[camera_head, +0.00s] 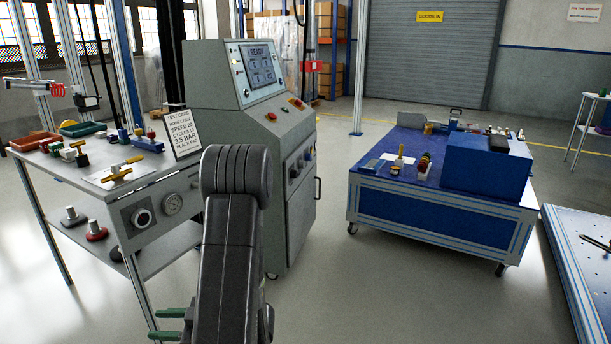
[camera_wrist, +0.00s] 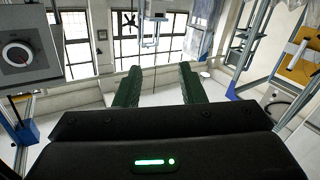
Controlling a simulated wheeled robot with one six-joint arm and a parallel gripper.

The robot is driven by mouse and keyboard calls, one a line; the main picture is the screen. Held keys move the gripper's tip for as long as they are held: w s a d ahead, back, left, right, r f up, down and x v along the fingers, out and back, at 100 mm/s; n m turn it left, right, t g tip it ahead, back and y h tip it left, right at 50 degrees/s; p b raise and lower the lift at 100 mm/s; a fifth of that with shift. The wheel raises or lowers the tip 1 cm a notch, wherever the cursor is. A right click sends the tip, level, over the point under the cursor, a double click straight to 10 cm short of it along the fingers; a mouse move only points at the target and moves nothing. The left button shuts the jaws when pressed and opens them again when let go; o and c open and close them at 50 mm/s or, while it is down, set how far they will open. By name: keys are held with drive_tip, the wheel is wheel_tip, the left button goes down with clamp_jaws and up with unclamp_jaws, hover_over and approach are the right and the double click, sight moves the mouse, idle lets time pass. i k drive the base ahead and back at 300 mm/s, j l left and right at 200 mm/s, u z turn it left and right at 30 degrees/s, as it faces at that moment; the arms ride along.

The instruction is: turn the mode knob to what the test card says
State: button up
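The test card (camera_head: 183,133) stands on the left bench. The grey control cabinet (camera_head: 230,110) has a screen (camera_head: 262,65) headed "READY". Dark knobs (camera_head: 295,171) sit on its side face; I cannot tell which is the mode knob. My gripper (camera_head: 168,324) is low in front of the bench. In the wrist view its green fingers (camera_wrist: 158,80) are apart and empty. A round dark dial (camera_wrist: 17,53) on a grey panel shows there at upper left, away from the fingers.
The bench (camera_head: 80,175) carries trays and small parts; its front panel has a round dial (camera_head: 142,217) and a gauge (camera_head: 172,204). A blue cart (camera_head: 430,235) stands right. A blue-topped platform (camera_head: 580,240) is at the right edge. The floor between cabinet and cart is clear.

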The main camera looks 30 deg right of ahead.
sight(293, 173)
drive_tip(key=i+l+z, duration=0.35)
drive_tip(key=i+l, duration=0.6)
drive_tip(key=l, duration=0.3)
drive_tip(key=i+l+z, duration=0.3)
drive_tip(key=i+l, duration=0.7)
drive_tip(key=i, duration=0.05)
